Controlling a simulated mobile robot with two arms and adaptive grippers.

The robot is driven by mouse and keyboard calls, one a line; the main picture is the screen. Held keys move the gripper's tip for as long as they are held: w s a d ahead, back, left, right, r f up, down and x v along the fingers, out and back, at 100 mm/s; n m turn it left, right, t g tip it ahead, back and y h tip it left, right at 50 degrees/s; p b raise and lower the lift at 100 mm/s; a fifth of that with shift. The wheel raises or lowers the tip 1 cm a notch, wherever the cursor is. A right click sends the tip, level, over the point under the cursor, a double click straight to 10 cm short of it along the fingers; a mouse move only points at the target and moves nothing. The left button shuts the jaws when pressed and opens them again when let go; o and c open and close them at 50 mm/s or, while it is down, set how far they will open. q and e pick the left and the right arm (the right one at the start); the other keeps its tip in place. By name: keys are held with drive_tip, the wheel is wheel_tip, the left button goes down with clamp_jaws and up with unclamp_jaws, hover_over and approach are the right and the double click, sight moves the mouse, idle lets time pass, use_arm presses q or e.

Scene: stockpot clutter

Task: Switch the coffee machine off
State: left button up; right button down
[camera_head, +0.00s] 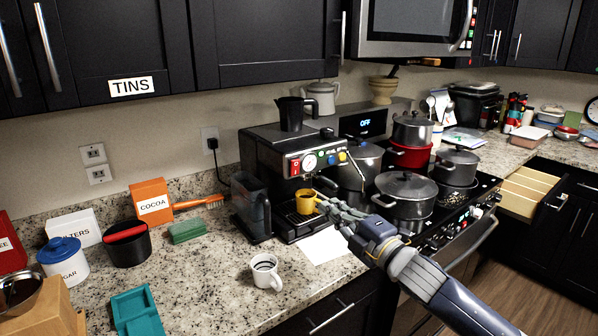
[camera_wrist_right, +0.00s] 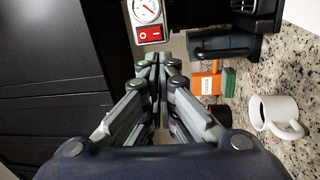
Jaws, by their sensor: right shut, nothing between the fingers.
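The black coffee machine (camera_head: 262,143) stands on the granite counter against the wall. Its front panel has a red switch (camera_head: 296,168), a round gauge (camera_head: 309,162) and coloured buttons. In the right wrist view the red switch (camera_wrist_right: 148,34) shows clearly beyond my fingertips, below the gauge (camera_wrist_right: 146,10). A yellow cup (camera_head: 305,203) sits under the machine's outlet. My right gripper (camera_head: 322,201) is shut and empty, in front of the machine by the yellow cup in the head view, lower than the panel. It also shows in the right wrist view (camera_wrist_right: 158,60), apart from the switch. My left gripper is out of view.
A white mug (camera_head: 265,272) stands in front of the machine, and a dark clear tank (camera_head: 250,207) is at its left side. Several pots (camera_head: 405,190) crowd the stove at right. A black jug (camera_head: 293,113) sits on the machine. Bare counter lies around the mug.

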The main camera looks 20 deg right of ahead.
drive_tip(key=shift+w+d+r+n+y, duration=0.15)
drive_tip(key=shift+r+n, duration=0.1)
drive_tip(key=shift+r, duration=0.35)
drive_tip(key=shift+d+r+n+y, duration=0.15)
drive_tip(key=shift+r+n, duration=0.1)
drive_tip(key=shift+r, duration=0.3)
drive_tip(key=p, duration=0.5)
approach(292, 166)
drive_tip(key=x, duration=0.5)
drive_tip(key=shift+w+a+r, duration=0.15)
drive_tip(key=shift+x, duration=0.8)
